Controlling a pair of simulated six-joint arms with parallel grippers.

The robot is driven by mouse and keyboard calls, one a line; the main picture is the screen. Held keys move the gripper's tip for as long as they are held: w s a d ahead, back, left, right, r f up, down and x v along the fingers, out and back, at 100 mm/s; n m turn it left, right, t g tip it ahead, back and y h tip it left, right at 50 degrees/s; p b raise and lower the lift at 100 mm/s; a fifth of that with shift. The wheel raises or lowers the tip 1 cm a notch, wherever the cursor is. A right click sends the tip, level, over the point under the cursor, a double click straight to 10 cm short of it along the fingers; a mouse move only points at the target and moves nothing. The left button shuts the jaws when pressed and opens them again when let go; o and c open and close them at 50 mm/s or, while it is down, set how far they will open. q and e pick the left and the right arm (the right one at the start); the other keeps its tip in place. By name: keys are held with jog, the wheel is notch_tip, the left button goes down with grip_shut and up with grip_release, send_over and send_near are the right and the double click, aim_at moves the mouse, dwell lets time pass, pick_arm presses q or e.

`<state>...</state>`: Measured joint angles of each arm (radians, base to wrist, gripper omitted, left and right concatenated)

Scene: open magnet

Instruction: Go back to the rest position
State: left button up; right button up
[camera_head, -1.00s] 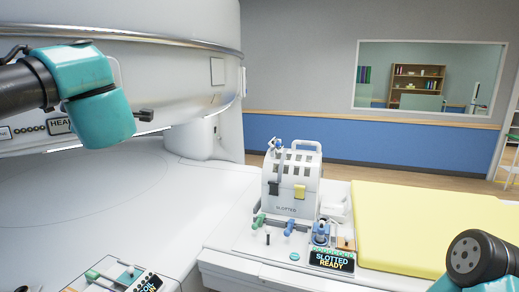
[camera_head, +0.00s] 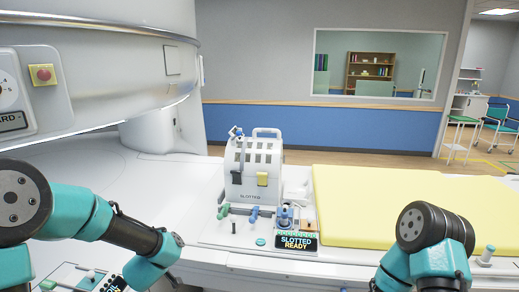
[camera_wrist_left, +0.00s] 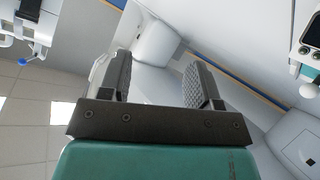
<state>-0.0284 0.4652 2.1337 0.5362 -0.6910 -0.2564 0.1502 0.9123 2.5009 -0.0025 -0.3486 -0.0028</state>
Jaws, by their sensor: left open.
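My left arm comes in from the left edge of the head view and bends down to the lower left, over the white surface. Its fingertips are not clear there. In the left wrist view my left gripper (camera_wrist_left: 158,78) has its two dark padded fingers wide apart with nothing between them. My right arm shows only as a teal and black joint at the lower right of the head view. My right gripper is out of the picture below.
A white slotted coil unit (camera_head: 253,165) stands on the bench, with a "SLOTTED READY" display (camera_head: 296,242) in front. A yellow pad (camera_head: 400,200) lies to its right. The large white magnet (camera_head: 100,75) fills the upper left, with a red button (camera_head: 43,75).

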pick_arm(q)
jog(key=s+d+f+m+g+h, duration=0.1)
jog(key=s+d+f+g+h, duration=0.1)
jog(key=s+f, duration=0.7)
jog(key=s+d+f+m+g+h, duration=0.2)
jog(key=s+f+g, duration=0.3)
jog(key=s+f, duration=0.3)
jog(key=s+d+f+m+g+h, duration=0.1)
jog(key=s+d+f+g, duration=0.3)
jog(key=s+f, duration=0.5)
notch_tip(320, 180, down, 4)
jog(key=shift+s+d+r+m+g+h, duration=0.15)
jog(key=shift+s+d+m+g+h, duration=0.2)
jog(key=shift+h, duration=0.25)
jog(key=shift+w, duration=0.1)
